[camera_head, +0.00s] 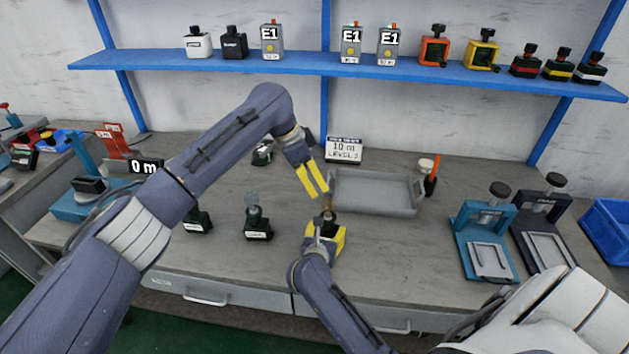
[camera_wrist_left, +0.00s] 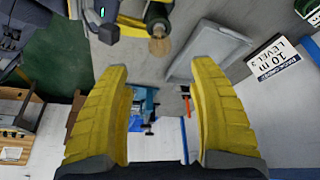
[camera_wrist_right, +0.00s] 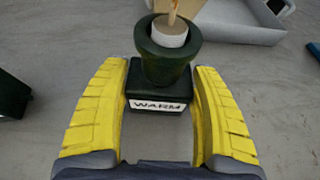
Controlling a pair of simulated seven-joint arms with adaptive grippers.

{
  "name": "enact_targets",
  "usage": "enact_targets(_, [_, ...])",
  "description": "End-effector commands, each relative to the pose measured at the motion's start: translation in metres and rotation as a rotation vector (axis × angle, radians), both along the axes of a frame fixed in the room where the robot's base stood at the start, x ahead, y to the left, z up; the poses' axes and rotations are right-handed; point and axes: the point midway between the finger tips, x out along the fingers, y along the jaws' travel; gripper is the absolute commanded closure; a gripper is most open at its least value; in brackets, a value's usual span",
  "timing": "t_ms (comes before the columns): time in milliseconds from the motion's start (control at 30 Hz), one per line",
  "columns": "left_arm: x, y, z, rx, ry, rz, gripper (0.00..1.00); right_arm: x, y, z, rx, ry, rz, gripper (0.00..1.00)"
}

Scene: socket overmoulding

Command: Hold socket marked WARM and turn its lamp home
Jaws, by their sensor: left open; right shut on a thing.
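The dark green socket marked WARM (camera_wrist_right: 158,104) stands upright on the bench, with its label towards the right wrist camera. My right gripper (camera_head: 325,238) is shut on its base, one yellow finger on each side. A lamp with a white collar (camera_wrist_right: 170,36) and an amber top sits in the socket's mouth; how deep it is seated I cannot tell. The lamp's amber bulb (camera_wrist_left: 160,46) also shows in the left wrist view. My left gripper (camera_head: 313,180) is open and empty, above and slightly left of the lamp, apart from it.
A grey tray (camera_head: 374,208) lies just right of the socket, with a level sign (camera_head: 344,150) behind it. Two other dark sockets, one with a clear bulb (camera_head: 253,201), stand to the left. Clamp fixtures (camera_head: 487,245) stand at the right. Bench between is clear.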

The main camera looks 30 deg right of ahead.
Motion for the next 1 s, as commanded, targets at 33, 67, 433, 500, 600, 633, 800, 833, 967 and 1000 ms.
enact_targets(33, [0.000, 0.000, 0.000, 0.000, 0.000, 0.000, 0.39, 0.000, 0.000, 0.000, -0.001, -0.001, 0.000, 0.74])
enact_targets(67, [0.000, 0.000, 0.000, 0.000, 0.000, 0.000, 0.39, 0.000, 0.000, 0.000, -0.001, -0.001, 0.000, 0.74])
enact_targets(433, [0.006, 0.013, 0.002, 0.046, -0.085, 0.007, 0.39, 0.000, 0.000, 0.000, -0.001, -0.001, 0.000, 0.74])
enact_targets(500, [0.002, 0.015, 0.000, 0.054, -0.101, 0.065, 0.39, 0.000, 0.000, 0.000, -0.001, -0.001, 0.000, 0.74])
enact_targets(600, [-0.004, 0.013, -0.002, 0.050, -0.101, 0.155, 0.39, 0.000, 0.000, 0.000, -0.001, -0.001, 0.000, 0.74])
enact_targets(633, [-0.006, 0.012, -0.003, 0.047, -0.098, 0.182, 0.39, 0.000, 0.000, 0.000, -0.001, -0.001, 0.000, 0.74])
enact_targets(800, [-0.017, 0.007, -0.006, 0.025, -0.065, 0.319, 0.39, 0.000, 0.000, 0.000, -0.001, -0.001, 0.000, 0.74])
enact_targets(833, [-0.019, 0.005, -0.006, 0.020, -0.055, 0.339, 0.39, 0.000, 0.000, 0.000, -0.001, -0.001, 0.000, 0.74])
enact_targets(967, [-0.022, 0.001, -0.005, 0.004, -0.025, 0.412, 0.39, 0.000, 0.000, 0.000, -0.001, -0.001, 0.000, 0.74])
enact_targets(1000, [-0.022, 0.000, -0.005, 0.000, -0.017, 0.428, 0.39, 0.000, 0.000, 0.000, -0.001, -0.001, 0.000, 0.74])
